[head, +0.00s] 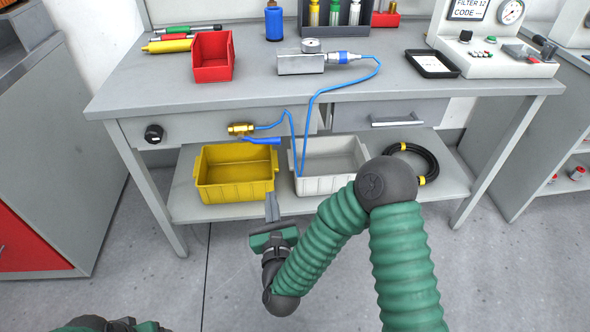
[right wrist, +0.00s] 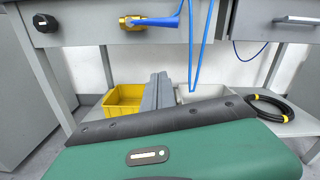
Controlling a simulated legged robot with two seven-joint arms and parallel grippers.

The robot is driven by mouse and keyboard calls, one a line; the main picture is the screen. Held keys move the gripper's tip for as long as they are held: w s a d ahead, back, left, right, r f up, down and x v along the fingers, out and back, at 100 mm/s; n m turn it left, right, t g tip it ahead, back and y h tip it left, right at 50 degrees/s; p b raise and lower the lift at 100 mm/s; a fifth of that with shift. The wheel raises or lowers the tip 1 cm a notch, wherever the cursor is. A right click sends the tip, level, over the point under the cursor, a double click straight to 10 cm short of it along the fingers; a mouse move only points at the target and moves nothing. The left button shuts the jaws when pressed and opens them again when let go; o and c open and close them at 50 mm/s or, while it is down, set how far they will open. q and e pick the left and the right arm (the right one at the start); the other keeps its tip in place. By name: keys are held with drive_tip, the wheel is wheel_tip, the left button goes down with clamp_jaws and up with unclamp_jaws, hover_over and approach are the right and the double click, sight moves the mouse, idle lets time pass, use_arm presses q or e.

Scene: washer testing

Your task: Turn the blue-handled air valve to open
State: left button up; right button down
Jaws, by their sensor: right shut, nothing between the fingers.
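The air valve has a brass body (head: 241,129) on the front of the bench, left of centre. Its blue handle (head: 260,140) points to the right, roughly level along the bench front. In the right wrist view the brass body (right wrist: 131,22) and blue handle (right wrist: 160,22) show at the top, ahead of the fingers. My right gripper (head: 272,207) is shut and empty, below and in front of the valve, apart from it. Its closed fingers also show in the right wrist view (right wrist: 157,92). My left gripper's fingers are not visible; only part of my left arm shows at the bottom left.
A yellow bin (head: 235,198) and a white bin (head: 312,184) stand on the lower shelf, with a coiled black hose (head: 428,158) to the right. A blue air hose (head: 304,125) hangs beside the valve. A black knob (head: 154,133) is to the left.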

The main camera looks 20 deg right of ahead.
sight(261, 140)
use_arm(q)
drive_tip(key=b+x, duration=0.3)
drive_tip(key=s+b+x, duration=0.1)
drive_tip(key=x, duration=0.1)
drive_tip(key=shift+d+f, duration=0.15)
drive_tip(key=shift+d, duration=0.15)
use_arm(e)
drive_tip(key=w+d+r+m, duration=0.3)
drive_tip(key=w+d+r, duration=0.1)
drive_tip(key=w, duration=0.6)
drive_tip(key=shift+w+r, duration=0.15)
drive_tip(key=shift+r, duration=0.55)
